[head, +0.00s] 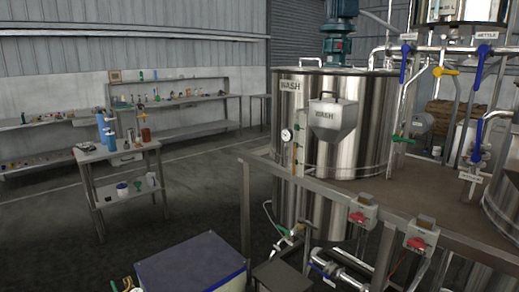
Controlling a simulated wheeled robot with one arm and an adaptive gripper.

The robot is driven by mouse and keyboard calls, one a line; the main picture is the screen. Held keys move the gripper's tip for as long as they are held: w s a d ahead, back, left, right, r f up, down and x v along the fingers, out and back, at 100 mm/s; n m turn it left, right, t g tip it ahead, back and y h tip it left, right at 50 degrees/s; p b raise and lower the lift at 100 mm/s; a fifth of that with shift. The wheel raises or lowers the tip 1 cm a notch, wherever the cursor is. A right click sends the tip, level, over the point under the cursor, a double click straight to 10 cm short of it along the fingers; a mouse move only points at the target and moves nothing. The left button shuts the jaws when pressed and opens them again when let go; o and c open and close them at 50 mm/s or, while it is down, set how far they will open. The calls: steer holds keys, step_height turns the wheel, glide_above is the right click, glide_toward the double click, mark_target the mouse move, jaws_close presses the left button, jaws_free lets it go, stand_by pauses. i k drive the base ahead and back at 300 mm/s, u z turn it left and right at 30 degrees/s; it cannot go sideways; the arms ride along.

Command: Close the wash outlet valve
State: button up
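The wash tank (360,110) is a tall shiny steel vessel labelled WASH, right of centre in the head view. A small hopper (333,121), also labelled WASH, hangs on its front. A small valve with a green handle (403,140) sits on the tank's right side. Low in front of the tank is a pale fitting with green parts (290,236). A blue handle (324,271) sits on a pipe at the bottom. I cannot read which of these is the wash outlet valve, or its state. My gripper is not in view.
A steel rail (320,186) and deck edge run before the tank, carrying boxes with red handles (357,217) (416,243). Blue-handled valves (487,52) line pipes at right. A dark-topped box (190,265) stands front centre. A bench (115,153) stands left; the floor between is clear.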

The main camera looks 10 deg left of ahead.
mark_target(316, 268)
steer(key=u, duration=0.15)
steer(key=i, duration=1.75)
steer(key=u, duration=0.1)
